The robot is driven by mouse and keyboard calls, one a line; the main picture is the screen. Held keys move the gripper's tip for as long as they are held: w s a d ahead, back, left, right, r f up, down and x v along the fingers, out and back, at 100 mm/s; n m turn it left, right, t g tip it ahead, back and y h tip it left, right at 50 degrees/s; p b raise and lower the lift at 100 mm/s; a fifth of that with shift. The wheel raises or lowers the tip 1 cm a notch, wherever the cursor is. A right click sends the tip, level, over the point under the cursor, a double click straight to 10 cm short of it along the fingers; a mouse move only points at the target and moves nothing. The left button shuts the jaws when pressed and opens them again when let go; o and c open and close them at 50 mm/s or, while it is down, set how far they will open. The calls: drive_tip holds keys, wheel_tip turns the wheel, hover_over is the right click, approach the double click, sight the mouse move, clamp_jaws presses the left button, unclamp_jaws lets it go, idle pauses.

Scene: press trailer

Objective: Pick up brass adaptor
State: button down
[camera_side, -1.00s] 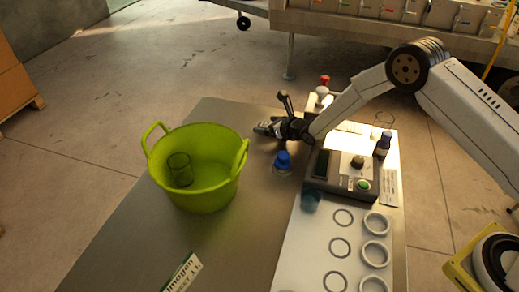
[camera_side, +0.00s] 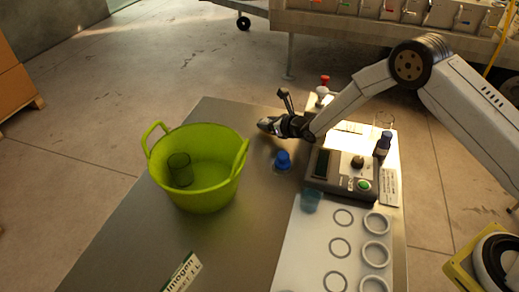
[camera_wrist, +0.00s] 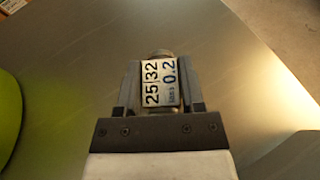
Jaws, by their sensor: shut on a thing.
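My gripper (camera_wrist: 160,90) is shut on the brass adaptor (camera_wrist: 159,55) in the wrist view. The adaptor shows as a rounded, brownish end between the fingers, with a white label (camera_wrist: 160,82) reading "25|32" and "0.2" in front of it. In the side view my gripper (camera_side: 268,124) is near the far part of the metal table, to the right of the green tub and beyond the blue-capped item. The adaptor is too small and hidden by the fingers there to make out.
A green tub (camera_side: 224,186) with a dark green cup (camera_side: 180,169) inside stands on the table (camera_side: 120,240). A blue-capped item (camera_side: 283,160), a control box (camera_side: 330,185), a dark bottle (camera_side: 383,146) and several white rings (camera_side: 376,252) stand to the right. The table's front left is mostly clear.

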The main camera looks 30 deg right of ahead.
drive_tip(key=shift+r, duration=0.45)
drive_tip(key=s+d+r, duration=0.2)
drive_tip(key=s+r, duration=0.9)
drive_tip(key=s, duration=0.2)
drive_tip(key=shift+s+r, duration=0.15)
drive_tip(key=shift+s, duration=0.25)
